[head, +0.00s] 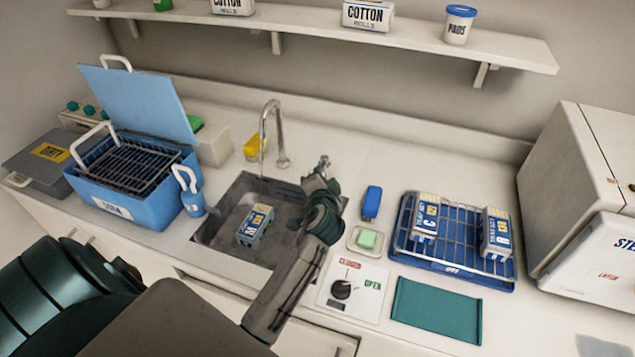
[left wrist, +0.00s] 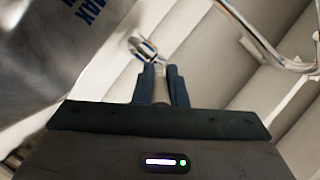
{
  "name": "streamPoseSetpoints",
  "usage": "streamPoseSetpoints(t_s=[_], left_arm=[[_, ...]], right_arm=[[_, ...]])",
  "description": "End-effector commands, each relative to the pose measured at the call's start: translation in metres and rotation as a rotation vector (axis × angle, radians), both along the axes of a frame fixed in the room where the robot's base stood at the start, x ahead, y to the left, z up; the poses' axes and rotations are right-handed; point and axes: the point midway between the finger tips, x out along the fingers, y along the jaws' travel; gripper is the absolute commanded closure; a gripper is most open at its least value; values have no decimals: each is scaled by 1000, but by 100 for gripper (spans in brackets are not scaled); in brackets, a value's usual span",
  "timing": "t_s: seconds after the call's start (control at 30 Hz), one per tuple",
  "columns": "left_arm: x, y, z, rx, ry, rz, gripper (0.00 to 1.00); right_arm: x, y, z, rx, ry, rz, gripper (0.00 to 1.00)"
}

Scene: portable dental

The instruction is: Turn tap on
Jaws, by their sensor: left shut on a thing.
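The curved metal tap spout (head: 272,125) stands behind the sink (head: 212,222). A small metal tap handle (head: 323,161) rises from the counter right of the spout. My left gripper (head: 319,178) reaches over the sink's right side and is at this handle. In the left wrist view, its two dark fingers (left wrist: 160,85) are shut on the handle's pale post, with a loop-shaped metal end (left wrist: 143,47) beyond them. The spout also shows there (left wrist: 245,30). I see no water from the spout. My right gripper is not in view.
A labelled blue-and-grey box (head: 256,224) is in the sink. A blue crate (head: 155,205) with a rack stands left. On the right are a dial panel marked CLOSED and OPEN (head: 365,305), green soap (head: 367,239), a blue tray (head: 455,268) and a white machine (head: 560,190).

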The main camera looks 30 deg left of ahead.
Motion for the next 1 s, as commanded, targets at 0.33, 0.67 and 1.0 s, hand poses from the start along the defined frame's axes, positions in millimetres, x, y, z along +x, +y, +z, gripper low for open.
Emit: streamPoseSetpoints(t_s=[0.33, 0.67, 1.0], left_arm=[[-1, 0, 0, 0, 1, 55, 100], [-1, 0, 0, 0, 1, 54, 67], [1, 1, 3, 0, 0, 51, 67]], right_arm=[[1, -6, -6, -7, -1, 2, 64], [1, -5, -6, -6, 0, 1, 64], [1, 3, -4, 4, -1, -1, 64]])
